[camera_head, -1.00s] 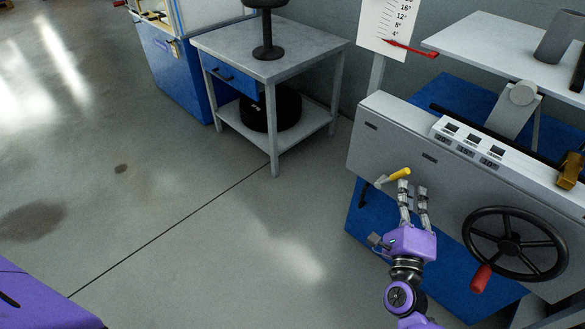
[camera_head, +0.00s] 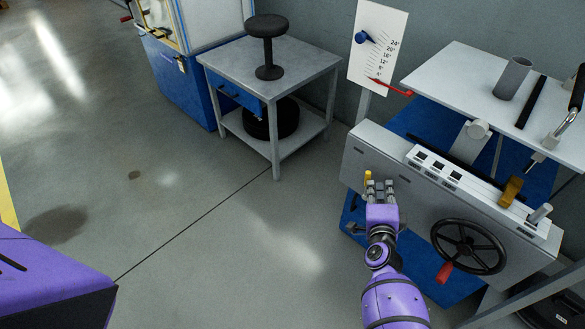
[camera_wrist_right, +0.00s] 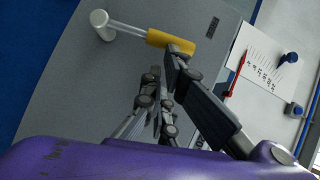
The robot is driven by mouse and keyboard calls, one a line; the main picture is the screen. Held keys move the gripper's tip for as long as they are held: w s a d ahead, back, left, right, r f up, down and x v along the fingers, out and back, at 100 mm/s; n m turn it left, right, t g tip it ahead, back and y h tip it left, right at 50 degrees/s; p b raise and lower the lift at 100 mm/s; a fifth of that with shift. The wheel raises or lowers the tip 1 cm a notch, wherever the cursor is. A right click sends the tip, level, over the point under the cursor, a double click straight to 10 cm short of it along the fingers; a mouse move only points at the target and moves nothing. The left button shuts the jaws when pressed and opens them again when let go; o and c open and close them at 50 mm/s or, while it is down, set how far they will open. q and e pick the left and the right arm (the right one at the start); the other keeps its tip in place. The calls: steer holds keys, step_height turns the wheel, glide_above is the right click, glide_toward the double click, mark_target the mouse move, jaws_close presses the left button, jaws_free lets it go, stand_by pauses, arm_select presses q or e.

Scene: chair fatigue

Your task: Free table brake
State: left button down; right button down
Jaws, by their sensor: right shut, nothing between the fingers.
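The brake lever has a yellow handle (camera_head: 368,176) and stands at the left end of the grey table's front panel (camera_head: 400,178). In the right wrist view the yellow handle (camera_wrist_right: 170,41) sits on a pale shaft from a round pivot (camera_wrist_right: 102,25), pointing up along the panel. My right gripper (camera_head: 379,186) is just right of the handle, in front of the panel. Its fingers are shut with nothing between them. One fingertip overlaps the handle's end in the right wrist view; I cannot tell whether it touches. My left gripper is out of view.
A black handwheel (camera_head: 468,247) with a red grip is right of my arm. The white tabletop (camera_head: 465,75) is tilted beside a scale board (camera_head: 376,48) with a red pointer. A grey side table (camera_head: 270,68) with a black stool stands behind. The floor at left is clear.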

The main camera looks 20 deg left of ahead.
steer(key=shift+w+a+r+n+g+p, duration=0.35)
steer(key=shift+a+r+n+p, duration=0.25)
steer(key=shift+p, duration=0.25)
steer(key=shift+a+f+h, duration=0.15)
steer(key=shift+a+h, duration=0.15)
steer(key=shift+w+a+f+p, duration=0.1)
steer(key=shift+a+p, duration=0.1)
steer(key=shift+p, duration=0.25)
steer(key=shift+a, duration=0.15)
steer(key=shift+a, duration=0.1)
